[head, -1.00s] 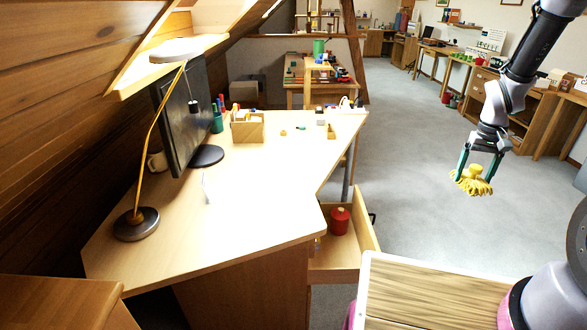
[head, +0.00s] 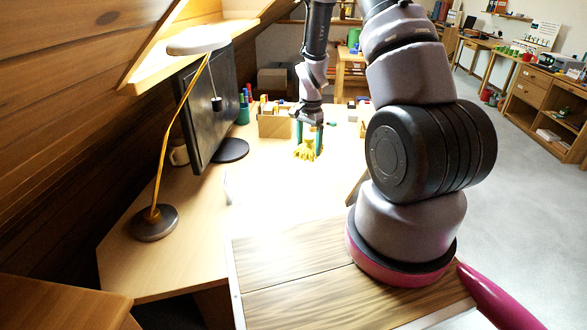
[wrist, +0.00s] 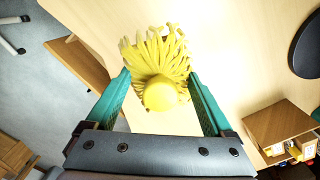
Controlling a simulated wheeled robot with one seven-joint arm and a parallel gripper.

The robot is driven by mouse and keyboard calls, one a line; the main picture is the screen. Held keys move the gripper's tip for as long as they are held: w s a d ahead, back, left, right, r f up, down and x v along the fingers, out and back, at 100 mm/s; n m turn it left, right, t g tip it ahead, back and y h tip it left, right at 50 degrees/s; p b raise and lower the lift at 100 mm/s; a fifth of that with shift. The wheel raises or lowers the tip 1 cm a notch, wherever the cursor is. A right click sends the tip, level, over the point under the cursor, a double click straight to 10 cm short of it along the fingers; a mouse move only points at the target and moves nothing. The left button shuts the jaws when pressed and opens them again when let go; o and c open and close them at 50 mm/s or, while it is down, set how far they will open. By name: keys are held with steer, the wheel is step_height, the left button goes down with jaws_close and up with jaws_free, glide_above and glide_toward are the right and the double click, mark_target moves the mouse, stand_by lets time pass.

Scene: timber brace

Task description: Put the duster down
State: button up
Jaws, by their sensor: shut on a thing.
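The duster (head: 307,151) is yellow with a round knob and a fringe of strands. My gripper (head: 308,138) has its green fingers shut on the duster, over the desk (head: 190,225). In the wrist view the duster (wrist: 160,65) lies between the two fingertips (wrist: 160,88), its knob towards me and its fringe away, above the pale desk top (wrist: 225,50). I cannot tell from these views whether the fringe touches the desk.
A wooden organizer box (head: 275,122) stands left of the duster, near a monitor (head: 207,105) and its round base. A lamp (head: 155,222) stands at the desk's left. The desk top in front of the duster is mostly clear. My arm hides the desk's right part.

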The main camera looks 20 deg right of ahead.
mark_target(312, 147)
steer(key=f+m, duration=0.1)
steer(key=m, duration=0.2)
steer(key=f+m, duration=0.1)
steer(key=m, duration=0.2)
steer(key=d+f+m, duration=0.1)
steer(key=m, duration=0.1)
steer(key=shift+d+m, duration=0.1)
steer(key=shift+m, duration=0.3)
steer(key=f+m, duration=0.2)
steer(key=f, duration=0.2)
steer(key=d+f+m, duration=0.1)
steer(key=f+m, duration=0.1)
steer(key=f, duration=0.2)
steer(key=f+m, duration=0.1)
steer(key=f, duration=0.3)
steer(key=shift+s+d+m, duration=0.1)
steer(key=shift+d+m, duration=0.1)
steer(key=shift+m, duration=0.2)
steer(key=o, duration=1.1)
steer(key=shift+f, duration=0.1)
steer(key=shift+o, duration=0.2)
step_height(312, 147, up, 12)
steer(key=shift+r, duration=0.2)
